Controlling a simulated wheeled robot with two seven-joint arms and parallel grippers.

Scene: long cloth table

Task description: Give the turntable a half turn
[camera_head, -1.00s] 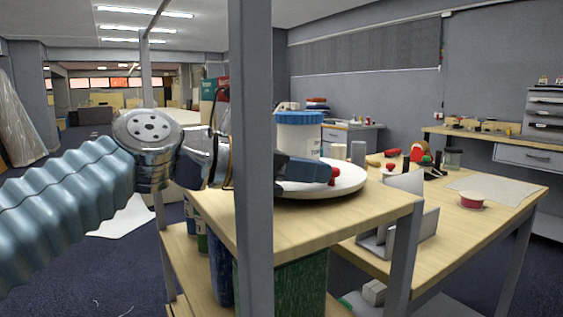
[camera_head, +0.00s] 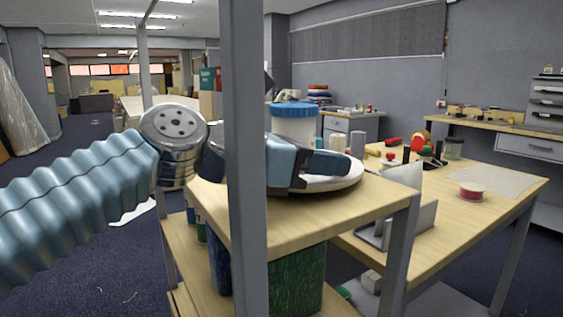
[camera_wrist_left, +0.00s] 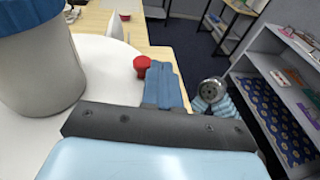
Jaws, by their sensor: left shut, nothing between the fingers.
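The turntable (camera_head: 345,181) is a white round disc on the wooden shelf top. A white tub with a blue lid (camera_head: 294,122) stands on it; the tub also shows in the left wrist view (camera_wrist_left: 40,65). A red knob (camera_wrist_left: 141,64) stands at the disc's edge in the left wrist view; in the head view my gripper seems to hide it. My left gripper (camera_head: 345,163) is shut and empty, over the near right part of the disc. In the left wrist view its blue fingers (camera_wrist_left: 160,70) are just beside the knob; contact cannot be told. My right gripper is not in view.
A grey upright post (camera_head: 246,190) of the shelf unit stands in front of my left arm. A wooden worktable (camera_head: 450,215) to the right carries a red spool (camera_head: 472,191) and a grey angled metal bracket (camera_head: 400,215). Grey shelves show at right in the left wrist view (camera_wrist_left: 285,95).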

